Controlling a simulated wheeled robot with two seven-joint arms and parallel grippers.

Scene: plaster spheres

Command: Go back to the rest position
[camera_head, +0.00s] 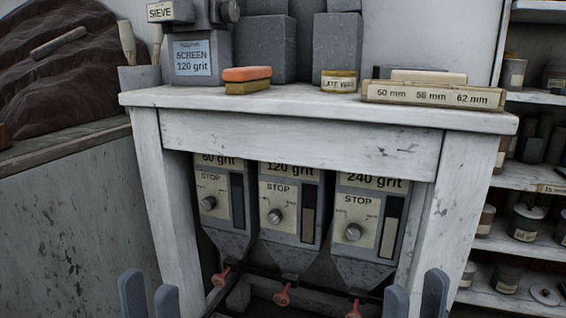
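My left gripper (148,296) shows at the bottom edge, left of centre, as two upright blue-grey fingers with a gap between them. It is open and empty. My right gripper (415,297) shows at the bottom edge, right of centre, also as two spread fingers with nothing between them. Both stand in front of the white worn table (300,135), below its top and apart from each other. The lower parts of both grippers and the arms are cut off by the picture's edge.
Under the table hang grit hoppers (290,217) with dials and red taps (283,294). On top are a screen box (193,58), an orange-topped brush (247,79), a small labelled tin (339,81), grey blocks and a labelled tray (432,95). Shelves (530,177) stand at right.

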